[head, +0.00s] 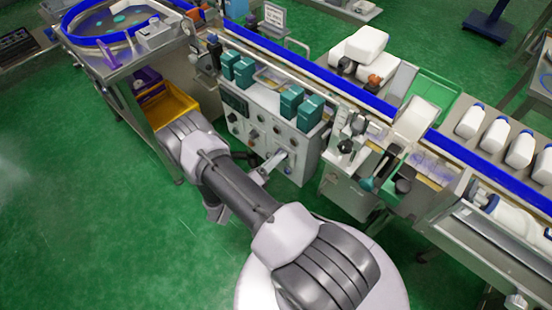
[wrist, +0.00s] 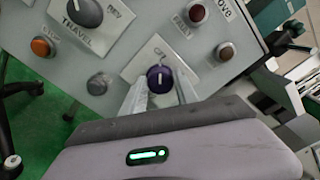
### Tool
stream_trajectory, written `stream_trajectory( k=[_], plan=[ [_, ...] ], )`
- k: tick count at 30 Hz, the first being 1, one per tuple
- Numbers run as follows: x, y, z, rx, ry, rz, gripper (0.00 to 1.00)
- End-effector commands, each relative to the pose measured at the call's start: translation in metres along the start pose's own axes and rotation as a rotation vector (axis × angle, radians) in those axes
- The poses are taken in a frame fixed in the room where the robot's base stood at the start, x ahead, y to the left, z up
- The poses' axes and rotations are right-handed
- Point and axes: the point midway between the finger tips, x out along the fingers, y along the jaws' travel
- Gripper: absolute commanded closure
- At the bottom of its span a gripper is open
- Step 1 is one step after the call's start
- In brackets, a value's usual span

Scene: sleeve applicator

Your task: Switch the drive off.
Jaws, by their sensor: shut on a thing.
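The control panel (head: 262,118) is on the front of a grey cabinet under the conveyor. In the wrist view a small dark purple rotary knob (wrist: 159,79) with a white pointer line sits on a white label plate (wrist: 157,52). The pointer stands upright in the picture. The lettering above the knob is partly readable at best. My gripper (wrist: 160,84) has one finger on each side of this knob and is shut on it. In the head view my gripper (head: 270,168) reaches the lower right of the panel; the knob is too small to make out there.
A larger black knob (wrist: 85,12) marked TRAVEL is at upper left in the wrist view. A yellow bin (head: 170,105) stands left of the cabinet.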

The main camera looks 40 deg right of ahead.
Motion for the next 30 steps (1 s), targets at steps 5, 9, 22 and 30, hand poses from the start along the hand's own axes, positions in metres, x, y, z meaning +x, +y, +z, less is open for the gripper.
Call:
stream_trajectory(
  k=[5,9,22,30],
  plan=[
    [-0.0001,0.0002,-0.0005,-0.016,0.000,0.001,1.00],
    [-0.0001,0.0002,-0.0004,-0.018,0.000,0.001,1.00],
    [-0.0001,0.0001,-0.0003,-0.016,0.000,0.000,0.43],
    [-0.0051,-0.0003,0.0005,-0.016,-0.001,0.001,0.43]
  ],
)
